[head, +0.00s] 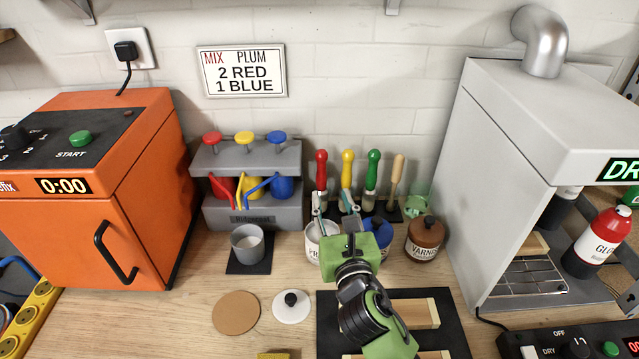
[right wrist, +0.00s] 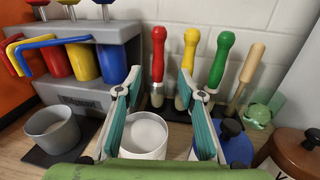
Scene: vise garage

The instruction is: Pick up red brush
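The red brush (head: 321,170) stands upright in a dark holder at the back wall, left of the other brushes. Its red handle also shows in the right wrist view (right wrist: 158,50). My right gripper (head: 333,205) is open and empty, its fingers pointing toward the brushes. In the right wrist view, the red handle stands beyond and between the two fingertips (right wrist: 161,82), apart from them. The lower part of the red brush is partly hidden by a finger in the head view. My left gripper is not in view.
Yellow (head: 347,168) and green (head: 373,168) brushes and a wooden-handled one (head: 396,175) stand close on the right. An open white pot (right wrist: 145,137), a blue-lidded pot (head: 378,230) and a varnish jar (head: 423,240) stand in front. A grey dispenser (head: 290,160) is left.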

